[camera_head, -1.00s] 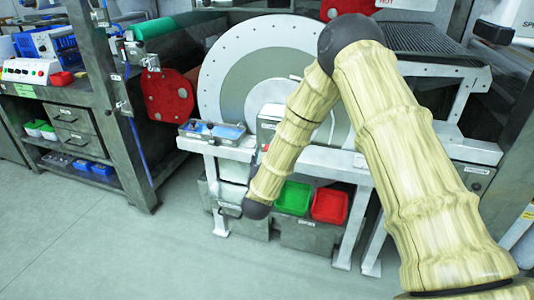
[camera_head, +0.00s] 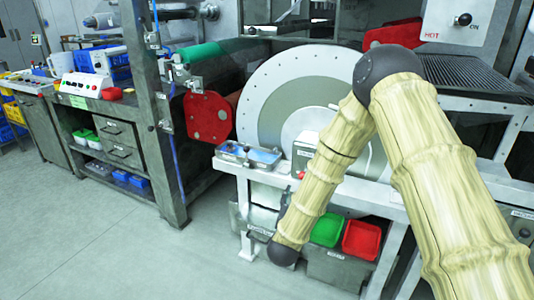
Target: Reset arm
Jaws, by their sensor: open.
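My arm is in the camera_head view, covered in pale bamboo-like sleeves with dark round joints. It rises from the lower right, bends at an elbow near the upper right, and slopes down to the left. It ends in a dark rounded joint in front of the machine's lower frame. My gripper's fingers do not show in this view. The large grey-white drum disc (camera_head: 290,90) stands behind the arm, which hides part of its right side.
A green bin (camera_head: 327,230) and a red bin (camera_head: 361,240) sit under the machine beside my arm. A small blue tray (camera_head: 264,158) lies on the machine's front ledge. A workbench with drawers (camera_head: 118,130) stands at left. The floor (camera_head: 100,240) at lower left is clear.

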